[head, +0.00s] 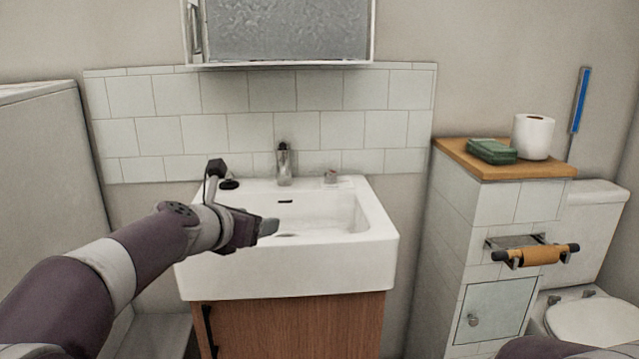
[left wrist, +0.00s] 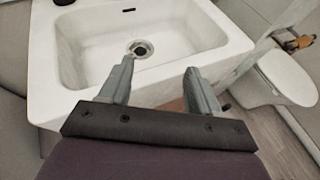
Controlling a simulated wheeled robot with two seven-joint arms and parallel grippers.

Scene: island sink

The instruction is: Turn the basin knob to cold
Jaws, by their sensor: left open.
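The white basin (head: 300,268) stands against the tiled wall. Its metal tap (head: 284,163) rises upright at the middle of the back rim, with a dark top. A small dark round fitting (head: 229,184) sits on the rim left of the tap, partly behind my left arm. I cannot tell which part is the knob or how it is set. My left gripper (head: 268,227) is open and empty above the basin's front left, apart from the tap. In the left wrist view, its two fingers (left wrist: 160,80) are spread over the basin's front rim. My right gripper is out of view.
A small clear item (head: 330,177) sits on the rim right of the tap. A mirror cabinet (head: 288,30) hangs above. A tiled cabinet (head: 470,215) with a wooden top and a toilet (head: 590,320) stand at right. The bowl is empty.

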